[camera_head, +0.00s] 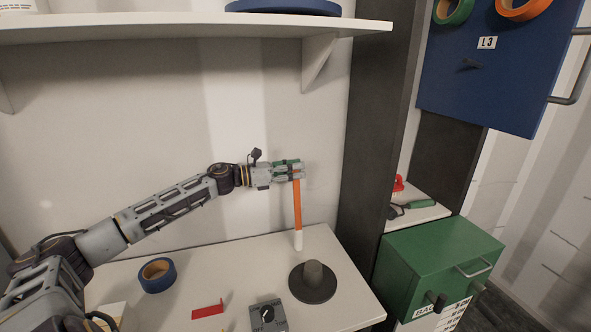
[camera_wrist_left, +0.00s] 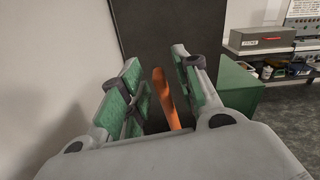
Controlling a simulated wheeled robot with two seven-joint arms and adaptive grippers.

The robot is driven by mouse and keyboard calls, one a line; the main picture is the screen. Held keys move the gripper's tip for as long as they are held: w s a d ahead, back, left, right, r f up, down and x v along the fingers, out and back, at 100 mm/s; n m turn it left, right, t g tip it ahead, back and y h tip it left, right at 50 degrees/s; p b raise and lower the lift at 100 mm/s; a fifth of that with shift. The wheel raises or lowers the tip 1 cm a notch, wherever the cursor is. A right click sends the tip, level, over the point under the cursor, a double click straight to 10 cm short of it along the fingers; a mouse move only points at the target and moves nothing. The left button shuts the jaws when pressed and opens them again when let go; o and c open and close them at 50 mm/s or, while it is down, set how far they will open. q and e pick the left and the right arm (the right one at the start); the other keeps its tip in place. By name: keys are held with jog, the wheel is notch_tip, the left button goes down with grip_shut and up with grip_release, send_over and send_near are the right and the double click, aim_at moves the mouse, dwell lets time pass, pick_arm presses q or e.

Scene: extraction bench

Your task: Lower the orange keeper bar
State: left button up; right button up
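The orange keeper bar (camera_head: 297,207) stands nearly upright in front of the back wall, with a white lower end near the back of the bench. Its upper end is at my left gripper (camera_head: 301,171), whose fingers partly hide it. In the left wrist view the orange bar (camera_wrist_left: 166,98) shows between the two green-padded fingers of the left gripper (camera_wrist_left: 160,85), with a narrow gap on each side. The left gripper looks open around the bar. My right gripper is in neither view.
On the bench (camera_head: 222,262) are a blue tape roll (camera_head: 157,275), a red piece (camera_head: 208,309), a dark round base with a post (camera_head: 313,283) and a knob box (camera_head: 268,316). A shelf (camera_head: 180,28) hangs above. A dark upright (camera_head: 378,130) and green box (camera_head: 437,262) stand right.

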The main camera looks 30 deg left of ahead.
pick_arm(q)
jog(key=shift+w+d, duration=0.1)
jog(key=shift+d, duration=0.05)
dwell(0.3)
grip_shut()
